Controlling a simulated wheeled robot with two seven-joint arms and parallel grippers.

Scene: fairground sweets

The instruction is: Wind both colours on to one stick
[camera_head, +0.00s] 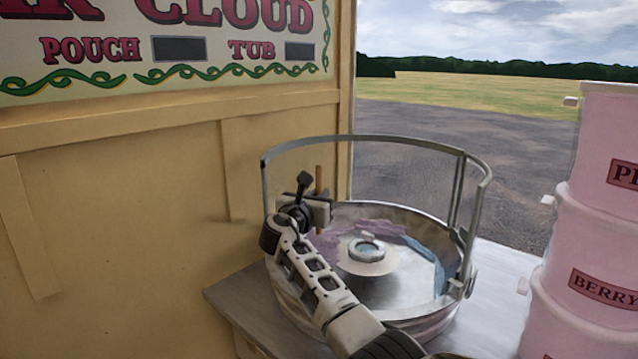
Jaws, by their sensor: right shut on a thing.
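The floss machine's metal bowl (448,327) stands on a counter, with a clear guard and a metal rail around its back. A round spinner head (367,250) sits at its middle. Pinkish-purple floss (328,243) lies along the left and back of the bowl, and blue floss (428,258) along the back right. My right gripper (318,212) is over the left part of the bowl, shut on a thin brown stick (319,180). The stick stands about upright, its top above the gripper and its lower part down in the bowl. I cannot tell whether floss clings to it. My left gripper is not in view.
Pink stacked tubs (570,240) stand at the right, one labelled BERRY. The grey counter (510,275) is bare between bowl and tubs. A cream wall (110,230) with a painted sign (170,45) is close on the left. An opening behind shows open ground.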

